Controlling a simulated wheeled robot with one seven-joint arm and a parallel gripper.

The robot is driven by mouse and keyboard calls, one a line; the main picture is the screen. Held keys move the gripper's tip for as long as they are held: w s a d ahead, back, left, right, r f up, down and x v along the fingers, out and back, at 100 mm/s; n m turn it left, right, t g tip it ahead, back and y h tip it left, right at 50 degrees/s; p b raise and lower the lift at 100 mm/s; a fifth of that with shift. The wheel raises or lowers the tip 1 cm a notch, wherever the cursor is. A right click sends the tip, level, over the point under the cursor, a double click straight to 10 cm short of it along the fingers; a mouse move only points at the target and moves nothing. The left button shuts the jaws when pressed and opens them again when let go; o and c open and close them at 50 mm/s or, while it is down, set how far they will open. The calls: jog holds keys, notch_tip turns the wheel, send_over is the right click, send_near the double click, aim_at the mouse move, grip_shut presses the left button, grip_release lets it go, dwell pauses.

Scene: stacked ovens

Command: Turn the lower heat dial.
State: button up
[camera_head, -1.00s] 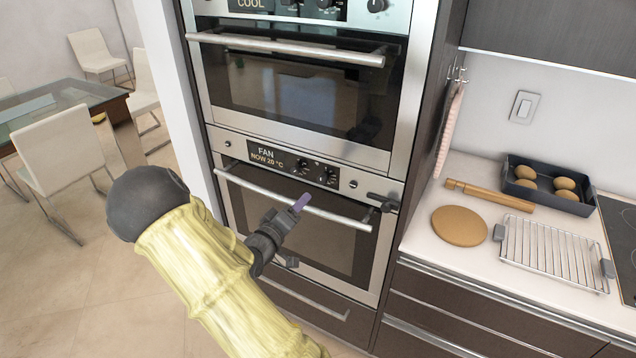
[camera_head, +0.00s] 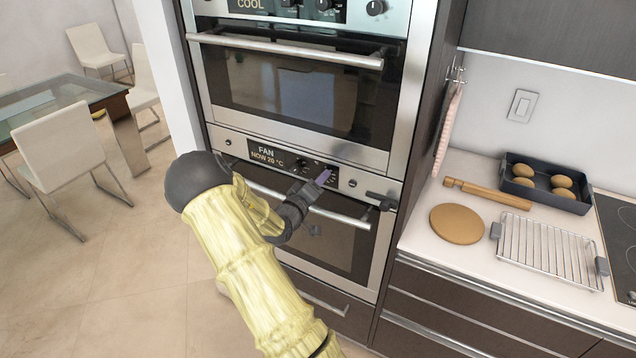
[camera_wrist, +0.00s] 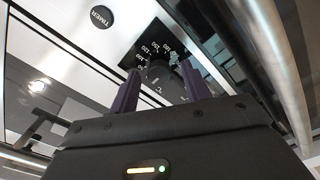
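The lower oven's control panel has a black display (camera_head: 266,155) reading FAN, NOW 20 °C, with a dial (camera_head: 301,163) right of it. My gripper (camera_head: 323,177) is at the panel's right part, with purple fingertips, and covers the dial there. In the wrist view the heat dial (camera_wrist: 160,72), ringed by temperature numbers, is ahead of my gripper (camera_wrist: 158,84). The two fingers are apart, one on each side of the dial. I cannot tell whether they touch it.
A TIMER knob (camera_wrist: 101,17) is beside the dial plate. The lower oven's handle bar (camera_head: 340,217) runs just below the panel, close to my gripper. The upper oven (camera_head: 300,95) is above. A counter (camera_head: 420,235) with a baking tray (camera_head: 571,204) and wire rack (camera_head: 548,252) is at right.

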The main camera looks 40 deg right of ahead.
jog(key=c, duration=1)
jog(key=shift+o, duration=0.2)
